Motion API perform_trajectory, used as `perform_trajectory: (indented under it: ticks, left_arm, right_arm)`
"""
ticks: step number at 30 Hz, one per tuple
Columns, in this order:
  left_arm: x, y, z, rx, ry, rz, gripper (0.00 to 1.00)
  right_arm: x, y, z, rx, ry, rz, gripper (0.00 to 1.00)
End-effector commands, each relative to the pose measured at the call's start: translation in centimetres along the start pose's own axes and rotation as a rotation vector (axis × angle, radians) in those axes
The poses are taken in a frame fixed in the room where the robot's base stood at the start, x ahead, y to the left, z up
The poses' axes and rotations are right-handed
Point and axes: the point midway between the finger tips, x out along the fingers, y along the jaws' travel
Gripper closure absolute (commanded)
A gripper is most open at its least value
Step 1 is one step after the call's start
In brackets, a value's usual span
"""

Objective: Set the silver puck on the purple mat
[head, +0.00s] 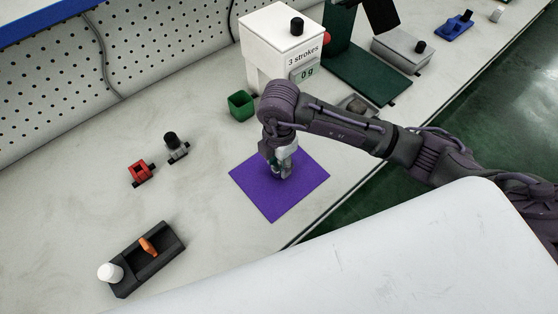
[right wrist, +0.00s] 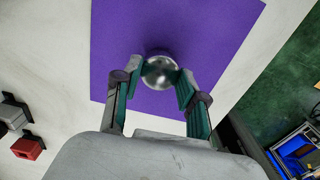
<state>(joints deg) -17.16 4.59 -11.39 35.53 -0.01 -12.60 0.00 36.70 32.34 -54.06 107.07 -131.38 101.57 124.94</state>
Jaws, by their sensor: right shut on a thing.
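The purple mat (head: 305,186) lies flat on the pale bench, near its front edge. It also fills the upper middle of the right wrist view (right wrist: 222,35). The silver puck (right wrist: 159,71) is a shiny round piece between the fingertips of my right gripper (right wrist: 160,74), which is shut on it. In the head view my right gripper (head: 277,170) points down over the middle of the mat and hides most of the puck. A dark shadow shows beside the puck on the mat; I cannot tell whether the puck touches the mat. My left gripper is not in view.
A white box labelled "3 strokes" (head: 270,42) stands behind the mat, with a green cup (head: 241,105) beside it. A red block (head: 140,172), a grey block with a black knob (head: 176,148) and a black tray (head: 166,250) are to the left. The bench between is clear.

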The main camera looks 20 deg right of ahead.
Motion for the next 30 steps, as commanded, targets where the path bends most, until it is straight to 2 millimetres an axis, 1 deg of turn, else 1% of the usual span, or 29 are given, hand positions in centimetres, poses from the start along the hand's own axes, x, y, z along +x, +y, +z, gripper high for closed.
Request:
perform_trajectory:
  ticks: [15, 16, 21, 30]
  left_arm:
    - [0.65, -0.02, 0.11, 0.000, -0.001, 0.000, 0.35]
    - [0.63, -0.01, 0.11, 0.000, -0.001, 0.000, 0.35]
    - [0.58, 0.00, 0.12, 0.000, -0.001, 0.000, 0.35]
    - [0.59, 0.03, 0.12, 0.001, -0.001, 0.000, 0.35]
  right_arm:
    - [0.87, 0.00, -0.01, 0.000, 0.000, 0.000, 1.00]
    - [0.85, 0.01, -0.01, 0.000, 0.000, 0.000, 0.57]
    - [0.81, 0.00, -0.01, 0.000, 0.000, 0.000, 0.29]
    - [0.82, -0.01, -0.01, 0.000, 0.000, -0.001, 0.29]
